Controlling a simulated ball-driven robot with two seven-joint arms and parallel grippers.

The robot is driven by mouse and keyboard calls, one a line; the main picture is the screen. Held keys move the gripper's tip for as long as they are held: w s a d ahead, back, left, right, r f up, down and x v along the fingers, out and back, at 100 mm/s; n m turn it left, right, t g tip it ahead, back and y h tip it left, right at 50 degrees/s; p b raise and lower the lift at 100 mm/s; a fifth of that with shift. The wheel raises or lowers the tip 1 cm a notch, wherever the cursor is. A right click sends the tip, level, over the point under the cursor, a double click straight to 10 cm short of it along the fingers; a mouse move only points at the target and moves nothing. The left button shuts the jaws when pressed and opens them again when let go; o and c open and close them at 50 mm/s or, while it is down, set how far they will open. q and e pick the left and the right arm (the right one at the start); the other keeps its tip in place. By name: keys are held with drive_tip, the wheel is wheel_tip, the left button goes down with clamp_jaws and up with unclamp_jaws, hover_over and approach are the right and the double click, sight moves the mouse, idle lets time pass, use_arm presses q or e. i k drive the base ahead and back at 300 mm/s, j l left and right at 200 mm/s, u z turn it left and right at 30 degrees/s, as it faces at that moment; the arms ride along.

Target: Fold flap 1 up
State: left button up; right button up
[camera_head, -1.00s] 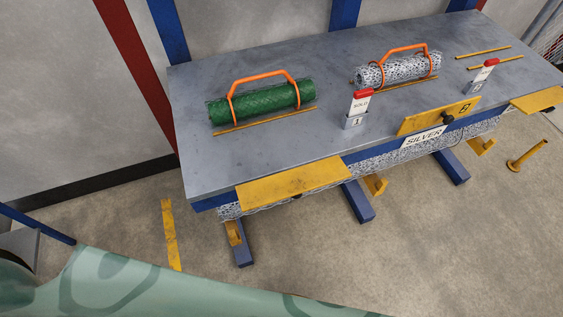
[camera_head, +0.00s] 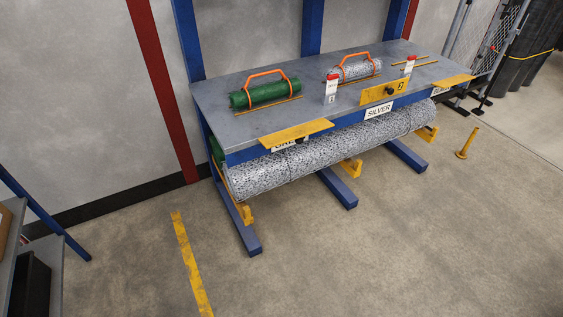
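The left yellow flap (camera_head: 297,134), which I take to be flap 1, lies nearly flat. It juts out over the front edge of the grey bench (camera_head: 225,118) and partly covers a white label (camera_head: 290,144) below it. No number is readable on it. The middle yellow flap (camera_head: 378,95), marked 2, stands up at the front edge above the SILVER label (camera_head: 379,111). The right yellow flap (camera_head: 455,81) lies flat. Neither of my grippers is in view.
A large silver mesh roll (camera_head: 310,155) hangs under the bench. A green roll (camera_head: 264,94) and a silver roll (camera_head: 352,70) with orange handles lie on top. Blue feet (camera_head: 337,187) and a yellow post (camera_head: 467,143) stand on the floor. The floor in front is clear.

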sight(286, 135)
drive_tip(key=k, duration=0.1)
drive_tip(key=i+l+u, duration=0.2)
drive_tip(key=l, duration=0.2)
drive_tip(key=i+l+u, duration=0.2)
drive_tip(key=l, duration=0.25)
drive_tip(key=l+u, duration=0.2)
drive_tip(key=l, duration=0.25)
drive_tip(key=i+l+u, duration=0.2)
drive_tip(key=l, duration=0.25)
drive_tip(key=l+u, duration=0.2)
drive_tip(key=l, duration=0.3)
